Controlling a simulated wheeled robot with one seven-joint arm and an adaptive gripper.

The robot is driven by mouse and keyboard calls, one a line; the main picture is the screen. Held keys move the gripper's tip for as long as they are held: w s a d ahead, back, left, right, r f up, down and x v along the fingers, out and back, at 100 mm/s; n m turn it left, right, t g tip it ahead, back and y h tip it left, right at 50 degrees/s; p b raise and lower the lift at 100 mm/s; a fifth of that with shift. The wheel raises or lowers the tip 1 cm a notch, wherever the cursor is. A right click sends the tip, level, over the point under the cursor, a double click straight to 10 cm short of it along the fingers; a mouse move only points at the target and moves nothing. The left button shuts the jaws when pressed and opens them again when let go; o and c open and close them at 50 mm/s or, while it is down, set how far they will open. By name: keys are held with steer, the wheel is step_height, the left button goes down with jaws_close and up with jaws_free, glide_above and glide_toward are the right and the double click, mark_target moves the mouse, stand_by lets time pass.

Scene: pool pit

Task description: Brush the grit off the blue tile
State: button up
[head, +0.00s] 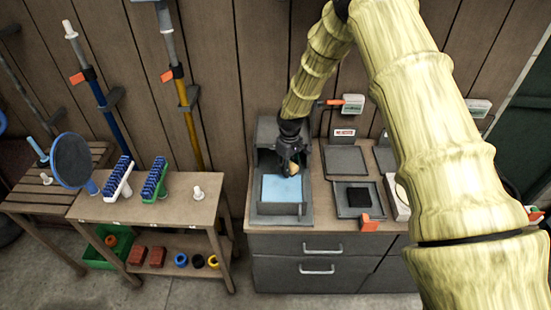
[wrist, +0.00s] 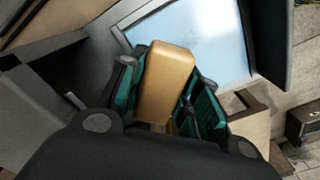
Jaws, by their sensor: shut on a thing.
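The pale blue tile (head: 281,190) lies flat in a dark grey open-fronted holder (head: 277,221) on the grey cabinet. In the wrist view the tile (wrist: 205,42) is behind and above the gripper, with a few faint dark specks near its lower edge. My gripper (head: 289,160) is over the far edge of the tile, pointing down. It is shut on a tan block-shaped thing (wrist: 167,78), perhaps a brush handle. The lower end of this thing is hidden, so I cannot tell whether it touches the tile.
The holder's raised walls stand around the tile. To the right are a grey flat plate (head: 345,160) and a tray (head: 347,211) with a black square (head: 358,196).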

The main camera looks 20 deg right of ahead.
steer(key=shift+r+p, duration=0.55)
steer(key=shift+r, duration=0.9)
steer(key=shift+s, duration=0.1)
